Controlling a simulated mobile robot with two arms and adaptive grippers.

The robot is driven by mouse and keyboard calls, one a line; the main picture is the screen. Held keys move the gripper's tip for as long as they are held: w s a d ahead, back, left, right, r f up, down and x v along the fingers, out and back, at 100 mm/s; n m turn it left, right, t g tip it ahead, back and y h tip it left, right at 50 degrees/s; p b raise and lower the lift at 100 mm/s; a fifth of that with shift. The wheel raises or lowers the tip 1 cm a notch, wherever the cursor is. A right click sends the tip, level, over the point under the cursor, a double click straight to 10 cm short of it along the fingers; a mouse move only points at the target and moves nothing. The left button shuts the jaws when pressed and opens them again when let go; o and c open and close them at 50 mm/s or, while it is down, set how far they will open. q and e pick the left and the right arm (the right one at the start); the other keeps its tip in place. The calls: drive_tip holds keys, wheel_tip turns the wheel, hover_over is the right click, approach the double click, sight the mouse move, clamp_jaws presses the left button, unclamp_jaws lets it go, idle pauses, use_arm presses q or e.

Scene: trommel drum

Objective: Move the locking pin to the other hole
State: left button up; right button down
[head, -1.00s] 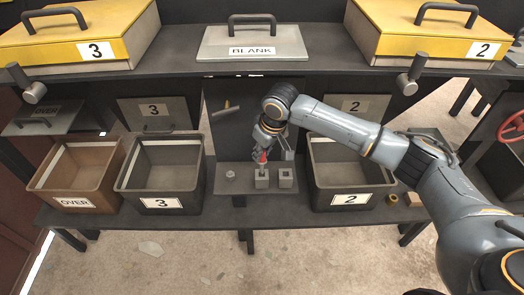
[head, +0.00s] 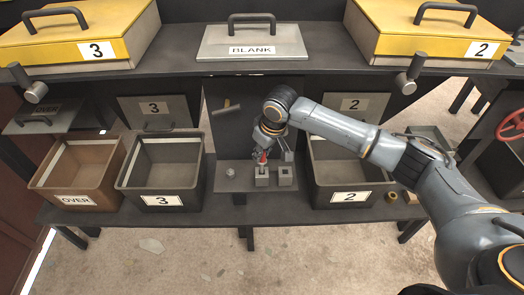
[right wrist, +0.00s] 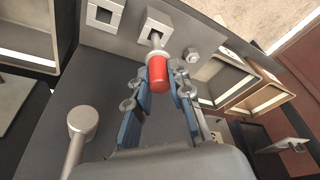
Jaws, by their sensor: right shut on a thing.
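The locking pin has a red grip (head: 262,157) and a thin metal shank; its grip also shows in the right wrist view (right wrist: 158,73). My right gripper (head: 263,153) is shut on the red grip. The pin stands over the left grey block (head: 262,178), its shank reaching to that block's square hole (right wrist: 153,30). How deep the shank sits is unclear. The right grey block (head: 285,177) stands beside it with its square hole empty; it also shows in the right wrist view (right wrist: 105,13). My left gripper is not in view.
A small metal nut-like piece (head: 231,173) lies left of the blocks on the small shelf. Open bins marked 3 (head: 160,201) and 2 (head: 350,197) flank the shelf closely. An upper shelf (head: 330,67) with lids stands above. A handle (right wrist: 80,125) shows near the wrist.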

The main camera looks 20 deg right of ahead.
sight(262, 161)
drive_tip(key=shift+f, duration=0.65)
drive_tip(key=shift+f, duration=0.35)
drive_tip(key=shift+f, duration=0.7)
drive_tip(key=shift+f, duration=0.1)
drive_tip(key=shift+f, duration=0.25)
idle(0.4)
drive_tip(key=shift+f, duration=0.3)
drive_tip(key=c, duration=1.1)
unclamp_jaws()
